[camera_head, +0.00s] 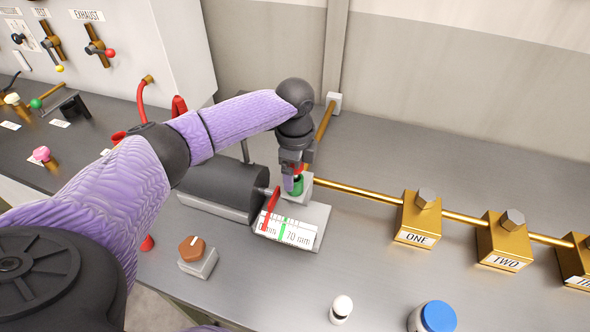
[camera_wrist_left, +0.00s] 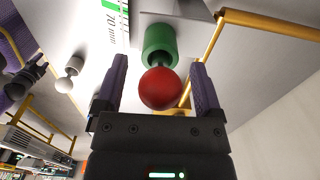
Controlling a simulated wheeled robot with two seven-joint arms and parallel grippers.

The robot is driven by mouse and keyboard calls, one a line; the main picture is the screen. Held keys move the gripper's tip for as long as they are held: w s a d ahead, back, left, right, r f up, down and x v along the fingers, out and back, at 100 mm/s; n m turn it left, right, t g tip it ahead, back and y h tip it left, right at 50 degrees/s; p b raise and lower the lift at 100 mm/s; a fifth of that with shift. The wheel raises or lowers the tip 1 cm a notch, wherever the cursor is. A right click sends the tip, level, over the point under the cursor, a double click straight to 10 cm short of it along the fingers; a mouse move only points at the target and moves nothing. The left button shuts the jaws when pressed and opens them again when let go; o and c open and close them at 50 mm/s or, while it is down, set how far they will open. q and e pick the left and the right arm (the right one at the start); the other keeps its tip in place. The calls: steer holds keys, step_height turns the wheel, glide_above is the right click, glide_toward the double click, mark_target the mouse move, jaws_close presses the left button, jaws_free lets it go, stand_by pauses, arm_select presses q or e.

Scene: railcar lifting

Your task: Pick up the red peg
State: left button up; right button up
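The red ball-shaped top (camera_wrist_left: 160,89) sits on a green cylinder (camera_wrist_left: 160,44) in the left wrist view; I take it for the red peg. My left gripper (camera_wrist_left: 159,62) is open, with one purple finger on each side of the red ball and gaps visible on both sides. In the head view the left gripper (camera_head: 293,183) points down over the green part. My right gripper is not in view.
A gauge plate (camera_head: 301,238) marked 70 mm with a red pointer (camera_head: 270,209) lies close by, next to a dark cylinder (camera_head: 222,190). A brass pipe (camera_head: 360,192) runs right to brass blocks (camera_head: 419,219). A brown knob (camera_head: 192,248), white-topped peg (camera_head: 341,307) and blue cap (camera_head: 438,316) stand in front.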

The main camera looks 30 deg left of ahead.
arm_select(q)
jaws_close()
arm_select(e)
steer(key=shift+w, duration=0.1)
arm_select(q)
steer(key=shift+r, duration=0.1)
